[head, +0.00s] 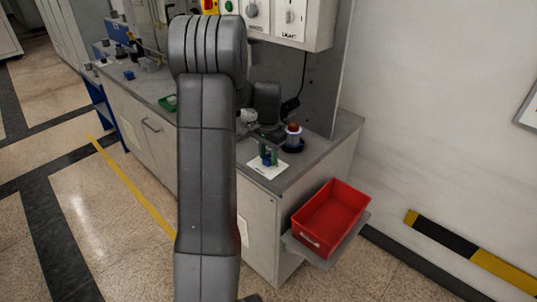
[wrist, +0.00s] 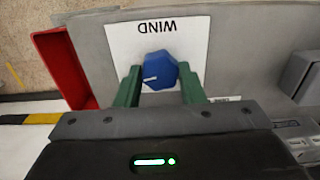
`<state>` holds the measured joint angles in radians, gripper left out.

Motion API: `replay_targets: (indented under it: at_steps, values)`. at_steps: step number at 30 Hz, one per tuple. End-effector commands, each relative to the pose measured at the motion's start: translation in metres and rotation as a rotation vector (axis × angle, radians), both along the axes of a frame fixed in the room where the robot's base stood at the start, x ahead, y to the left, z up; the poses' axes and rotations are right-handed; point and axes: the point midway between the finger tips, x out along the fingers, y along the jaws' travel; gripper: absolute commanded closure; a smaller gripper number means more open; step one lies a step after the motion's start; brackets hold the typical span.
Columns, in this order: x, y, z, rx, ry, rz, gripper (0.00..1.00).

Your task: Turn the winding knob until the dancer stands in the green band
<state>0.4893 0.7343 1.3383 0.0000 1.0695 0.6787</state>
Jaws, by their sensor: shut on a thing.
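The winding knob (wrist: 158,70) is blue and faceted, with a white mark pointing to the left in the wrist view. It stands on a white plate (wrist: 192,33) lettered WIND, which appears upside down. My gripper (wrist: 160,80) has its two green fingers on either side of the knob and is shut on it. In the head view my gripper (head: 268,152) is at the front right corner of the bench, over the white plate (head: 262,172). The knob is mostly hidden there by the fingers. I cannot make out the dancer or its green band in either view.
A red bin (head: 332,217) sits on a shelf at the bench's right end. A red-topped round object (head: 293,135) stands just behind my gripper. A control box (head: 285,20) hangs above the bench (head: 318,150). My arm hides the middle of the bench.

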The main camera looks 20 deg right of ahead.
Motion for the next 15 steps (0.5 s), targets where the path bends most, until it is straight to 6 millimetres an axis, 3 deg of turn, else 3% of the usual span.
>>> replay_targets:
  at_steps: [15]
  values:
    - [0.0007, -0.0006, 0.0009, -0.002, -0.002, -0.032, 0.87]
